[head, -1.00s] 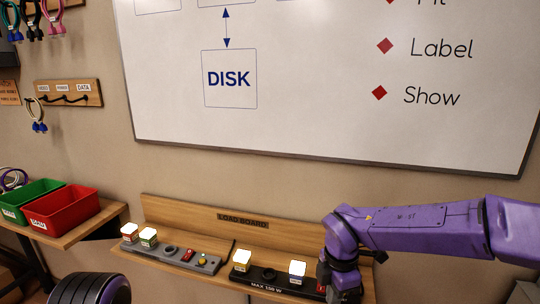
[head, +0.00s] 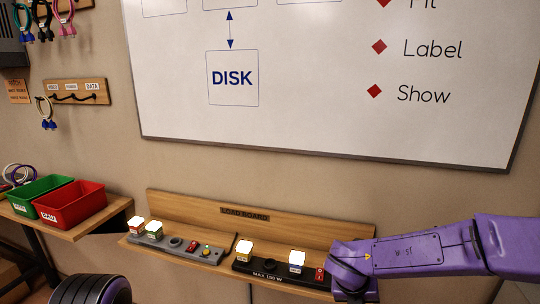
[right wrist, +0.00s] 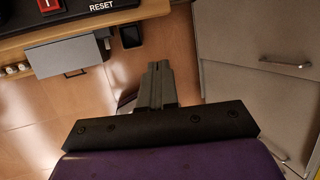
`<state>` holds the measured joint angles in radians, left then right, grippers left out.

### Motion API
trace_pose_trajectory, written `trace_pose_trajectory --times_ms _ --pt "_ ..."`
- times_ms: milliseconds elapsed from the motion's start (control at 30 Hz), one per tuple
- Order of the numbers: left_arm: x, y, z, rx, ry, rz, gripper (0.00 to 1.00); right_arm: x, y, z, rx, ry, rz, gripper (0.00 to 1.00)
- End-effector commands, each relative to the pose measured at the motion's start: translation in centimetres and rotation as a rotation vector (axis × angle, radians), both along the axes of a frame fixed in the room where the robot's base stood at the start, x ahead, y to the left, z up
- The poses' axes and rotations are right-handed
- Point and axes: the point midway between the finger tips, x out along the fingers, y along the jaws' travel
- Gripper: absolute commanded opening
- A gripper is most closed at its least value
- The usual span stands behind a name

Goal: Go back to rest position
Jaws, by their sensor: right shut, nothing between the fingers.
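My right arm (head: 430,250) comes in from the right in the head view, its wrist bent down at the right end of the load board (head: 245,214). The fingertips are below the head picture's edge. In the right wrist view my right gripper (right wrist: 158,68) is shut and empty, with its fingers together above the wooden floor. A red switch (head: 319,274) on the black strip (head: 270,268) shows just left of my wrist. My left gripper is not in view.
Lit cubes, such as a yellow-based one (head: 244,252), sit on the black strip and grey strip (head: 190,247). Red (head: 70,207) and green bins stand on the left shelf. Grey cabinets (right wrist: 260,80) stand right of the gripper in the wrist view.

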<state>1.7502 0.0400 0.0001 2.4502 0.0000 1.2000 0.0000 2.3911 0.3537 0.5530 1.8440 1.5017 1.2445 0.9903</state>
Motion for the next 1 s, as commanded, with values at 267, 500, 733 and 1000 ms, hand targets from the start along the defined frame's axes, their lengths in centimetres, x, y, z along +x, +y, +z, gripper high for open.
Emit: trace_pose_trajectory --times_ms 267,500,733,1000 --pt "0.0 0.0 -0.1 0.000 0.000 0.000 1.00 -5.1 -5.9 -11.3 -0.683 0.385 1.191 0.00" --pt "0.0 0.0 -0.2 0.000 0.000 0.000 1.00 -21.6 -7.0 -22.5 -0.878 0.744 2.363 0.00" --pt "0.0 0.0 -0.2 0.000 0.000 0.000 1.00 -30.5 -8.9 -25.1 -0.703 0.865 2.571 0.00" --pt "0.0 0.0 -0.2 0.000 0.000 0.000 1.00 -31.0 -8.9 -25.3 -0.689 0.867 2.576 0.00"
